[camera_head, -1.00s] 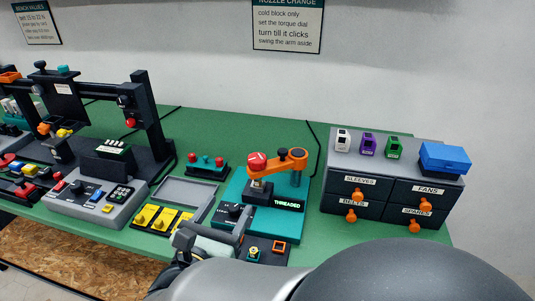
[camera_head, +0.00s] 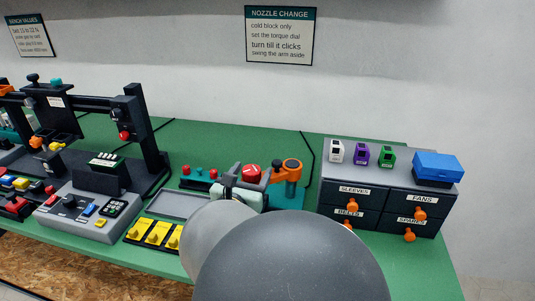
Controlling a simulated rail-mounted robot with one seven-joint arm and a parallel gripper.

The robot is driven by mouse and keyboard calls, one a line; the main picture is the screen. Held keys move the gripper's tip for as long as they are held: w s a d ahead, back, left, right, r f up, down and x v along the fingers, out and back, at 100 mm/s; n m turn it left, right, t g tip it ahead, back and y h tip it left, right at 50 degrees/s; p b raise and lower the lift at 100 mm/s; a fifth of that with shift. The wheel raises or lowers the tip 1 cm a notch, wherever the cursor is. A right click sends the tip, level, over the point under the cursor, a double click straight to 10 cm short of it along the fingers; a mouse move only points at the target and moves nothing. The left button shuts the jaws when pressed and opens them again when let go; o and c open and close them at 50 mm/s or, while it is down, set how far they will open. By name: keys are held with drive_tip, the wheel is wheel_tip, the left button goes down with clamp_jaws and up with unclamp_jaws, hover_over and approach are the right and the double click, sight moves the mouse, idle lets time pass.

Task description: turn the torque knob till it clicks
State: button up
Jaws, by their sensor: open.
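The red knob (camera_head: 251,171) with a white mark on top sits at the end of the orange swing arm (camera_head: 288,165), on the teal nozzle station. My gripper (camera_head: 250,182) is at the red knob, with a grey finger on its left side and a dark part on its right. The jaws are open; whether they touch the knob I cannot tell. My arm hides most of the station, including its small dial and the lit display.
A grey drawer cabinet (camera_head: 384,202) with orange knobs stands at the right, bearing small coloured blocks and a blue box (camera_head: 437,166). A grey tray (camera_head: 181,204) and yellow switches (camera_head: 155,233) lie left of my arm. A dark gantry machine (camera_head: 140,130) stands further left.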

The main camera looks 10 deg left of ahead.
drive_tip(key=shift+w, duration=0.4)
drive_tip(key=c, duration=1)
drive_tip(key=shift+o, duration=0.2)
drive_tip(key=shift+r+m+h+p, duration=0.1)
drive_tip(key=shift+m+h+p, duration=0.2)
drive_tip(key=shift+h+p, duration=0.15)
drive_tip(key=m+g+h+p, duration=0.1)
drive_tip(key=m+h+p, duration=0.1)
drive_tip(key=h+p, duration=0.1)
drive_tip(key=shift+r+h, duration=0.15)
drive_tip(key=shift+h, duration=0.2)
drive_tip(key=m+g+h+p, duration=0.2)
drive_tip(key=m+h+p, duration=0.1)
drive_tip(key=shift+h, duration=0.4)
drive_tip(key=m+g+h+p, duration=0.2)
drive_tip(key=m+g+h, duration=0.1)
drive_tip(key=h, duration=0.1)
drive_tip(key=shift+m+g, duration=0.3)
drive_tip(key=shift+f+m+g+h+p, duration=0.15)
drive_tip(key=shift+m+g+h+p, duration=0.25)
drive_tip(key=shift+m+g+h, duration=0.65)
drive_tip(key=shift+f+m+g+h+p, duration=0.1)
drive_tip(key=shift+m+g+h+p, duration=0.5)
drive_tip(key=shift+g, duration=0.85)
